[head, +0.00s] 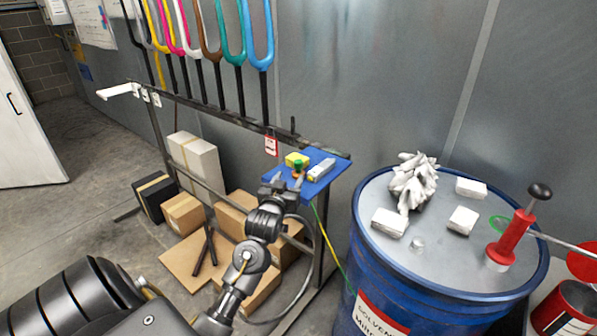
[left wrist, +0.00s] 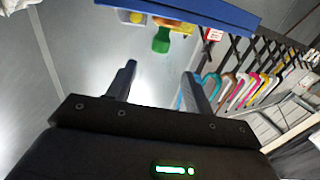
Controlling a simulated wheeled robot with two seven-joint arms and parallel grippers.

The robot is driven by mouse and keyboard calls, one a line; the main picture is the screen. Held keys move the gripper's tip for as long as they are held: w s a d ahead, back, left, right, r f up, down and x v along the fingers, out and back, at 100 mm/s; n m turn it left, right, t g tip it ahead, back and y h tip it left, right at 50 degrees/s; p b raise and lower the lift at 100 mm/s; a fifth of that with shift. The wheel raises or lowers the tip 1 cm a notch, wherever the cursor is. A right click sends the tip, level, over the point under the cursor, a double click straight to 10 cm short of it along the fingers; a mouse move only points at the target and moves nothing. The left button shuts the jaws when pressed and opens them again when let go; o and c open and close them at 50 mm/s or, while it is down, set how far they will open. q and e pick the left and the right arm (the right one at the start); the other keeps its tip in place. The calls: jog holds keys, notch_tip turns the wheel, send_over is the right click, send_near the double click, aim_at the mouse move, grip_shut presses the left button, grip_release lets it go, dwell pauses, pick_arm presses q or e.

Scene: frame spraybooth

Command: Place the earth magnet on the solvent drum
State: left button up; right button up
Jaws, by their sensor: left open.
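A small object with a green top and orange lower part (head: 298,166), which I take to be the earth magnet, stands on the blue shelf (head: 325,176). In the left wrist view its green part (left wrist: 161,40) sticks out from the blue shelf edge (left wrist: 215,12), just beyond the fingers. My left gripper (head: 280,184) is at the shelf's near left edge. Its fingers (left wrist: 158,82) are apart with nothing between them. The blue solvent drum (head: 385,277) stands to the right with a grey lid. My right gripper is not in view.
A yellow block (head: 296,159) and a white-and-yellow item (head: 321,169) share the shelf. The drum lid holds crumpled rags (head: 413,182), several white blocks and a red pump (head: 512,240). A yellow-green cable (head: 325,235) hangs between shelf and drum. Cardboard boxes (head: 184,214) stand below.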

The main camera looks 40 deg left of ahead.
aim_at(297, 164)
pick_arm(q)
jog(key=p+x, duration=0.1)
jog(key=x, duration=0.3)
jog(key=shift+w+a, duration=0.1)
jog(key=shift+w, duration=0.15)
jog(key=shift+w+a, duration=0.2)
jog(key=shift+w, duration=0.3)
jog(key=shift+w+p, duration=0.1)
jog(key=shift+p, duration=0.2)
jog(key=p+x, duration=0.2)
jog(key=x, duration=0.2)
jog(key=shift+w+a, duration=0.1)
jog(key=shift+a, duration=0.05)
jog(key=shift+w+a, duration=0.1)
jog(key=shift+w, duration=0.2)
grip_shut()
